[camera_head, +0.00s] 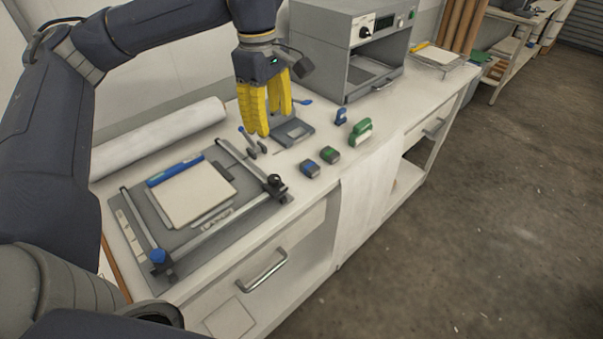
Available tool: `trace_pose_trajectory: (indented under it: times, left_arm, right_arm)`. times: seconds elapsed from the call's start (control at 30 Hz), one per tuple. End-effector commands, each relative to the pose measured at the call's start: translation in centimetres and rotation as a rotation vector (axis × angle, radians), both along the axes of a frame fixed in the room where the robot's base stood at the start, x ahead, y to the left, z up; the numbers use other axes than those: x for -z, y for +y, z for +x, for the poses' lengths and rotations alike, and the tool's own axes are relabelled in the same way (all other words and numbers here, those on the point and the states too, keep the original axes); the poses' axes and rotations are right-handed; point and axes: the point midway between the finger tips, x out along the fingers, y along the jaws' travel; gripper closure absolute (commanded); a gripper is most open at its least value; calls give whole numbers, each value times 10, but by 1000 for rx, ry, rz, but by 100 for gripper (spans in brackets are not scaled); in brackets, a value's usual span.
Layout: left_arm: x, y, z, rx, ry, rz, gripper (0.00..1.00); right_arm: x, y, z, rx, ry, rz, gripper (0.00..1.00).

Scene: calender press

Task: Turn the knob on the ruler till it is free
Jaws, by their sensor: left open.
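A grey cutting board (205,240) lies on the bench at the left, with metal rails along its sides. A ruler bar (215,228) runs along its front edge. A black knob (274,183) stands at the bar's right end, and a blue knob (157,256) at its left end. I cannot tell whether either knob is tight or loose. My left gripper (273,122) has yellow fingers pointing down. It is open and empty, behind the board's right end and apart from both knobs. My right gripper is not in view.
A pale pad (193,192) and a blue bar (174,169) lie on the board. A white roll (158,137) lies behind it. Small blue and green blocks (330,155) and a stapler-like green tool (360,132) sit to the right. A grey press (350,50) stands at the back.

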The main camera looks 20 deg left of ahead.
Motion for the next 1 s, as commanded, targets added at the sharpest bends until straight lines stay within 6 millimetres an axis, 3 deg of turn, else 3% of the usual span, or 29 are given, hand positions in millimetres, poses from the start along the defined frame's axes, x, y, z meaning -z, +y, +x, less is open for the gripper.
trace_pose_trajectory:
  times: [0.37, 1.0]
  left_arm:
    - [29, 11, -7, -8, 14, 44, 48]
    - [136, 10, -7, -7, 13, 42, 48]
  right_arm:
    - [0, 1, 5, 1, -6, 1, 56]
    - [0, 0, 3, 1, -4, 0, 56]
